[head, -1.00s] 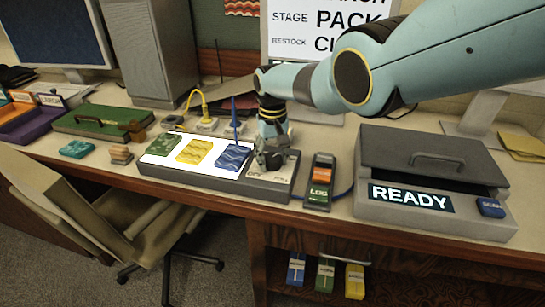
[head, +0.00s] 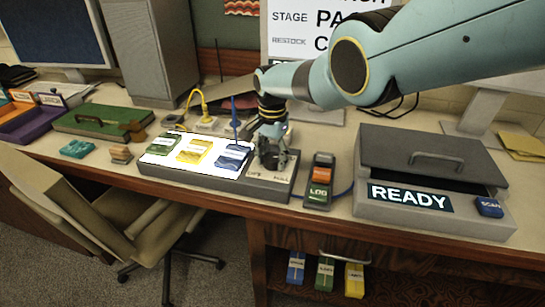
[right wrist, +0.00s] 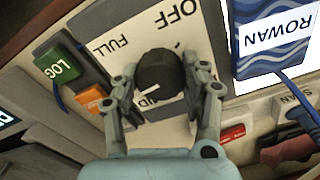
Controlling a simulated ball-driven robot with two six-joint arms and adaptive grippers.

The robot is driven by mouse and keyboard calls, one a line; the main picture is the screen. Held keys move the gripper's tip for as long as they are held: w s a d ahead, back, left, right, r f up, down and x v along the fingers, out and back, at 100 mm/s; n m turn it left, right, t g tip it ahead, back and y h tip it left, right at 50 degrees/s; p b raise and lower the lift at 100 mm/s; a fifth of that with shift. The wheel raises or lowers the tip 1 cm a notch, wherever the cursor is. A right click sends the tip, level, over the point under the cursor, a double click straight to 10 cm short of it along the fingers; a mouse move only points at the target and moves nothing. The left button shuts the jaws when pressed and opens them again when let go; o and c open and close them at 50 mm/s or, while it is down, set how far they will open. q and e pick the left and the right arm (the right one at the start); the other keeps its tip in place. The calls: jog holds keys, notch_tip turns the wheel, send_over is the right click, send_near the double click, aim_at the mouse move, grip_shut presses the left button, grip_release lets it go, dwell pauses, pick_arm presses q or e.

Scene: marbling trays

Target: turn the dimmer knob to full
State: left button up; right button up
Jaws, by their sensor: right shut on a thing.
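The dark round dimmer knob (right wrist: 160,73) stands on a pale plate (right wrist: 135,38) marked OFF, FULL and a partly covered MID in the right wrist view. My right gripper (head: 272,158) is over the right end of the light box (head: 215,184) and hides most of the knob in the head view. In the right wrist view its fingers (right wrist: 163,80) are shut on the knob, one on each side. The box's panel is lit white and carries green, yellow and blue packets (head: 231,158). My left gripper is not in view.
A scanner-like device marked LOG (head: 319,182) stands just right of the box. A grey case with a READY sign (head: 412,197) is farther right. A yellow plug and cable (head: 203,108) lie behind the box. A chair (head: 140,225) is in front of the desk.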

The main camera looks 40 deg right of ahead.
jog(key=m, duration=0.3)
jog(key=shift+w+m, duration=0.1)
jog(key=shift+m, duration=2)
jog(key=o, duration=1.2)
jog(key=shift+c, duration=0.2)
